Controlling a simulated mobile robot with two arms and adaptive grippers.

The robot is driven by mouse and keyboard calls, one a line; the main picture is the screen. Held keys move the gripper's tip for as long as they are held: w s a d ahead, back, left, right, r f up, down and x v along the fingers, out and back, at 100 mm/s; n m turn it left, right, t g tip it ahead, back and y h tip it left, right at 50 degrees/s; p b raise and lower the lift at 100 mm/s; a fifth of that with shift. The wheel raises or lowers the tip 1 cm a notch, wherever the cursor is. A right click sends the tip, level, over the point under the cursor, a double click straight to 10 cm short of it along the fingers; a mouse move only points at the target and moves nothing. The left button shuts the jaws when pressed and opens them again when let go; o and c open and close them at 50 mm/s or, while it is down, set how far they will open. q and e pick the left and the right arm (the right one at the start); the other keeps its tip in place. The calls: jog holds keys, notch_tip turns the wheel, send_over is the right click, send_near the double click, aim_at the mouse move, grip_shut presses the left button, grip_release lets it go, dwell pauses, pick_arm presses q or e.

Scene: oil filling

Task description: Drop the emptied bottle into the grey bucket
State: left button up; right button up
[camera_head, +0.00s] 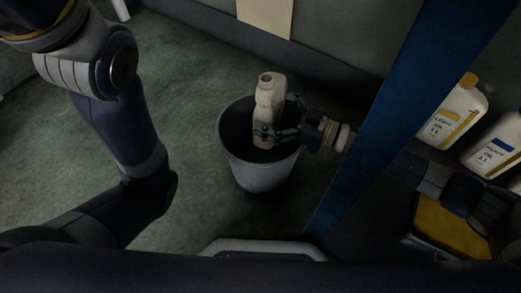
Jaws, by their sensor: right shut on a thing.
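A pale, uncapped bottle (268,96) is upright in my right gripper (271,132). The gripper reaches in from the right and is shut on the bottle's lower part. The grey bucket (262,178) stands on the floor, and in the picture the bottle and gripper overlap its dark opening. I cannot tell how far the bottle's bottom is above or inside the rim. My left arm comes in from the left, but its gripper does not show.
A blue post (385,125) crosses in front of my right arm. Two oil bottles stand at the right, one with a yellow cap (455,110) and one beside it (494,146). A yellow-surfaced tray (452,232) lies below them. Green floor (190,80) left of the bucket is clear.

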jog(key=o, duration=1.4)
jog(key=shift+o, duration=0.2)
jog(key=v, duration=1.2)
